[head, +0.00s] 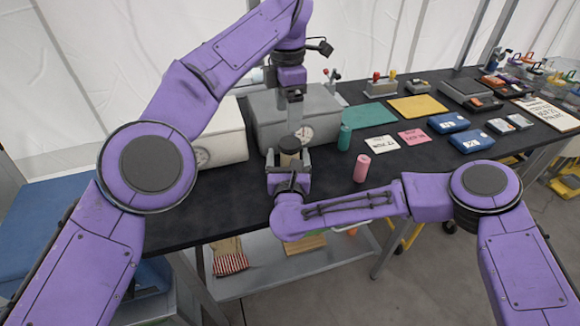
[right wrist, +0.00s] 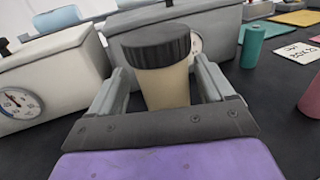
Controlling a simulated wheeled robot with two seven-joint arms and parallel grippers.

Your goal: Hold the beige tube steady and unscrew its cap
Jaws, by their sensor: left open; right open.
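The beige tube (head: 289,159) stands upright on the dark table, and it also shows in the right wrist view (right wrist: 168,88). Its dark ribbed cap (right wrist: 157,46) is on its top; the cap also shows in the head view (head: 290,144). My right gripper (head: 288,165) is open, with one finger on each side of the tube body, below the cap. Whether either finger touches the tube I cannot tell. My left gripper (head: 294,112) is open and points down above the cap, apart from it. The tube's foot is hidden by my right gripper.
A grey box with a dial (head: 325,112) stands close behind the tube, and a pale box with a dial (head: 222,140) stands to the left. A green tube (head: 344,138) and a pink tube (head: 361,168) stand to the right. Cards and blue cases lie further right.

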